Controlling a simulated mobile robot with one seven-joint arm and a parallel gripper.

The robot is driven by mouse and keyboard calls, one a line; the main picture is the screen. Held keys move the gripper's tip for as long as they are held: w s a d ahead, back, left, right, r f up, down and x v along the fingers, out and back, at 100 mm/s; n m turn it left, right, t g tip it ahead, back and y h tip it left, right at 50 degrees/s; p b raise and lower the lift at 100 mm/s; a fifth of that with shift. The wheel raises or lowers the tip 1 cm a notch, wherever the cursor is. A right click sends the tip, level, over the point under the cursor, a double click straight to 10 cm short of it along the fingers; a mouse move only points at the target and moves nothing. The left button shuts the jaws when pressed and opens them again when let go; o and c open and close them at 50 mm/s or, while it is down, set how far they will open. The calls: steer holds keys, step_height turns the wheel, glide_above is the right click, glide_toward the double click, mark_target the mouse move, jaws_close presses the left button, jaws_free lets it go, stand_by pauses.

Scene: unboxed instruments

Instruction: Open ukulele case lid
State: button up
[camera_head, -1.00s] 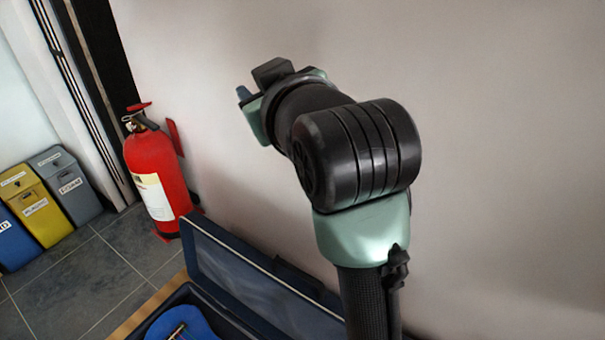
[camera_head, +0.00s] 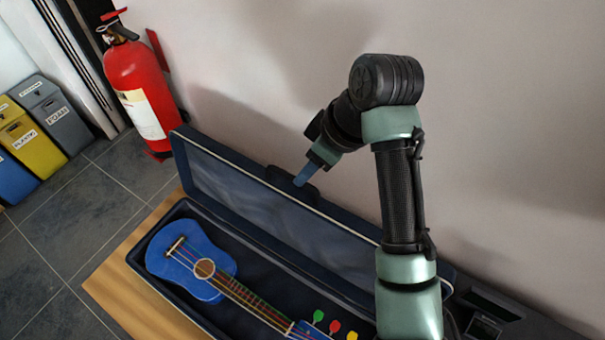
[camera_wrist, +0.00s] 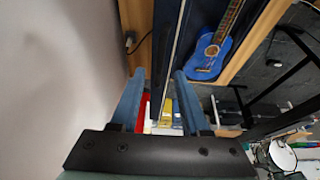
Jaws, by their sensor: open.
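The ukulele case stands with its dark blue lid (camera_head: 255,190) raised, leaning up along the wall side. A blue ukulele (camera_head: 203,268) lies in the case's lower shell (camera_head: 150,250); it also shows in the wrist view (camera_wrist: 205,58). My gripper (camera_head: 303,178) is at the lid's upper edge, by a dark handle-like part (camera_head: 280,180). In the wrist view my gripper (camera_wrist: 159,75) is open, its two blue fingers apart on either side of the lid's dark strip (camera_wrist: 168,50). Whether a finger touches the lid I cannot tell.
The case rests on a wooden surface (camera_head: 112,288). The pale wall (camera_head: 480,110) is close behind the lid. A red fire extinguisher (camera_head: 140,85) and several bins, one yellow (camera_head: 32,140), stand on the tiled floor at left.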

steer(key=shift+p+x, duration=0.3)
steer(key=shift+x, duration=1.85)
steer(key=shift+c, duration=0.3)
jaws_close()
